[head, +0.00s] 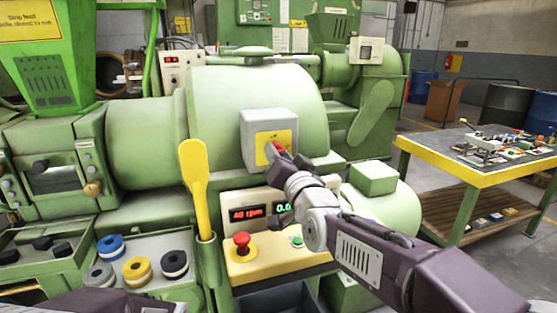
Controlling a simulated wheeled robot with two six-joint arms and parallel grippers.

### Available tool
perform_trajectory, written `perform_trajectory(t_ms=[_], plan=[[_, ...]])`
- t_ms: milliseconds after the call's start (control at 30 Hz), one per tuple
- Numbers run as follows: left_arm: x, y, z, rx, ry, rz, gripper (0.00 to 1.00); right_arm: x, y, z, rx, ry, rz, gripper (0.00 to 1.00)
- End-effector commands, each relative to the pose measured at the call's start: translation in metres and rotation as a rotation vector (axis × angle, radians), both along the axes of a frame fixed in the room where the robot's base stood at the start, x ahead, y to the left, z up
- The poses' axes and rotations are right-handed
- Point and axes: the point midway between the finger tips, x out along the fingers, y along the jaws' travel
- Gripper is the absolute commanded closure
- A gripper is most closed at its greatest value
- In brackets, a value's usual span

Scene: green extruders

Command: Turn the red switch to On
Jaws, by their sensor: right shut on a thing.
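The red switch (271,148) sits on a yellow plate (262,142) on the front of a grey box (262,119), which is fixed to the large green machine. My right gripper (282,157) reaches up from the lower right and is shut on the red switch. The gripper hides part of the switch, and the On marking is too small to read. Only a dark part of my left arm shows at the bottom left edge; my left gripper is not in view.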

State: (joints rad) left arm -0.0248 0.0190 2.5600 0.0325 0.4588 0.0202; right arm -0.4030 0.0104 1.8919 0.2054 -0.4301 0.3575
Motion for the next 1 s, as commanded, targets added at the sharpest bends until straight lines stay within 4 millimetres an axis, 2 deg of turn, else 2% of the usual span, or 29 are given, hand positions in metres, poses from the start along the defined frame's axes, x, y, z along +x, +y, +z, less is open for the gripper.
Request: perform_trajectory(t_ms=[667, 700, 767, 1000], plan=[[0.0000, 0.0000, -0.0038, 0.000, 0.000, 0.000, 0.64, 0.0000, 0.0004, -0.0016, 0.051, 0.021, 0.000, 1.00], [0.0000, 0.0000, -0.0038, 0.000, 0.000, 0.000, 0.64, 0.0000, 0.0004, -0.0018, 0.051, 0.021, 0.000, 0.64], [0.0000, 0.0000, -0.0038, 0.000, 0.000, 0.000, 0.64, 0.0000, 0.0004, -0.0015, 0.051, 0.021, 0.000, 0.48], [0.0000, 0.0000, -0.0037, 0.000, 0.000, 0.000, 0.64, -0.0001, 0.0004, -0.0008, 0.051, 0.019, 0.000, 0.48]])
